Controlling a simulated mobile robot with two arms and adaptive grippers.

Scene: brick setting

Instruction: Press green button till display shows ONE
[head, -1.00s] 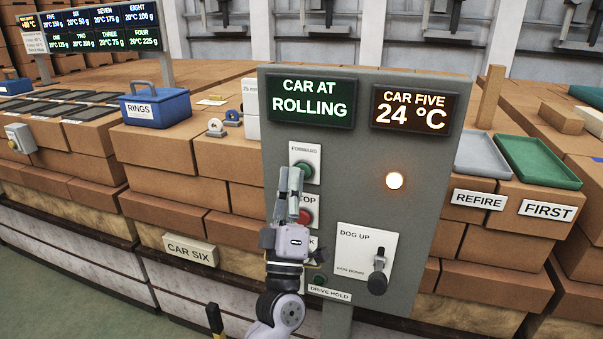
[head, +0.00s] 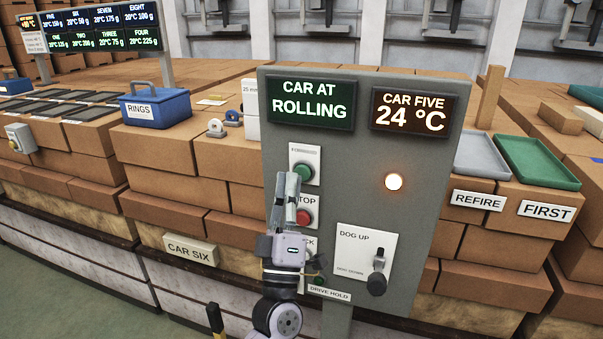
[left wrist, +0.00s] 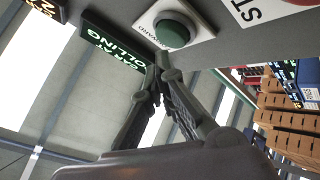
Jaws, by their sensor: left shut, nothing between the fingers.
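The green button (head: 303,172) sits on a white plate marked FORWARD, near the top left of the grey control panel (head: 345,170). It also shows in the left wrist view (left wrist: 172,32), just beyond my fingertips. The green display (head: 311,102) above reads CAR AT ROLLING. My left gripper (head: 288,180) is shut and empty. Its fingertips are close to the lower left of the green button; I cannot tell whether they touch it. The red STOP button (head: 304,217) is beside the fingers. My right gripper is not in view.
An amber display (head: 411,110) reads CAR FIVE 24 °C. A lit lamp (head: 394,181) and a DOG UP lever (head: 377,272) are at the right of the panel. Brick stacks (head: 180,180) stand behind. A blue RINGS box (head: 155,107) is at the left.

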